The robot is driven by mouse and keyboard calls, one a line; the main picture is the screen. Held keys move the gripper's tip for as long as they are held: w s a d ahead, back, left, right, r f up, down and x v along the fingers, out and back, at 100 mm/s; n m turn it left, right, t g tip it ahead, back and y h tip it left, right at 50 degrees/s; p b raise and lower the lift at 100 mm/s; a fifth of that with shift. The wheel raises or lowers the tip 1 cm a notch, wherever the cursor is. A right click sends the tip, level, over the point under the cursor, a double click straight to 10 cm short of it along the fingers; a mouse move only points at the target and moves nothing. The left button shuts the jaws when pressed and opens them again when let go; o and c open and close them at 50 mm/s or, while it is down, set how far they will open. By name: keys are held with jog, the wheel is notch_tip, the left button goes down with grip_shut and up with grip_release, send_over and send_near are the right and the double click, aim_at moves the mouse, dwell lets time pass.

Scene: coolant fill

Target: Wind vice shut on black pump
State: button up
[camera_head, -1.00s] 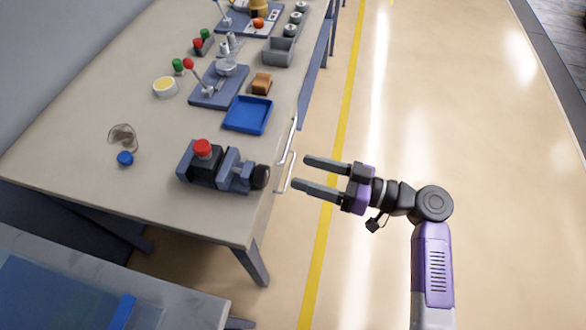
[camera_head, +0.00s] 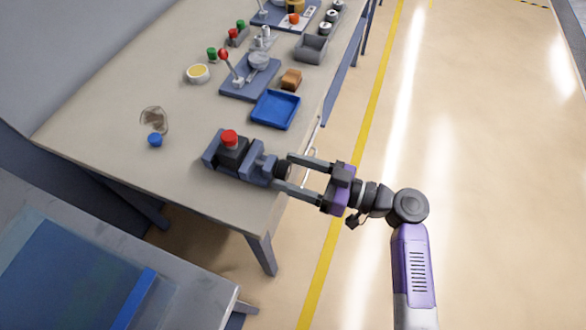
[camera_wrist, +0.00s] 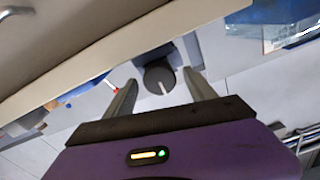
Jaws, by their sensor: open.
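The blue-grey vice (camera_head: 258,160) sits at the near right corner of the workbench. The black pump (camera_head: 233,151), with a red cap (camera_head: 229,137) on top, stands upright between its jaws. I cannot tell whether the sliding jaw touches the pump. The vice's dark round handle (camera_head: 283,170) points to the bench's right edge. My gripper (camera_head: 282,172) is open, with one finger on each side of the handle. In the wrist view the handle (camera_wrist: 159,78) sits between the two fingers (camera_wrist: 163,90), with visible gaps on both sides.
Behind the vice are a blue tray (camera_head: 275,110), a brown block (camera_head: 291,79), a grey bin (camera_head: 311,48) and a lever fixture (camera_head: 248,82). A clear object (camera_head: 154,120) and a blue cap (camera_head: 155,140) lie to the left. Another table (camera_head: 210,280) stands at the near left.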

jog(key=shift+c, duration=0.5)
jog(key=c, duration=1.3)
jog(key=shift+m, duration=0.4)
jog(key=m, duration=0.4)
jog(key=shift+m, duration=0.4)
jog(key=m+p, duration=0.1)
jog(key=m, duration=0.5)
jog(key=shift+w, duration=0.1)
jog(key=m+p, duration=0.3)
jog(key=m, duration=0.3)
jog(key=shift+d+m, duration=0.1)
jog(key=shift+m, duration=0.3)
jog(key=m+p, duration=0.3)
jog(key=m, duration=0.2)
jog(key=shift+f, duration=0.2)
jog(key=shift+m, duration=0.4)
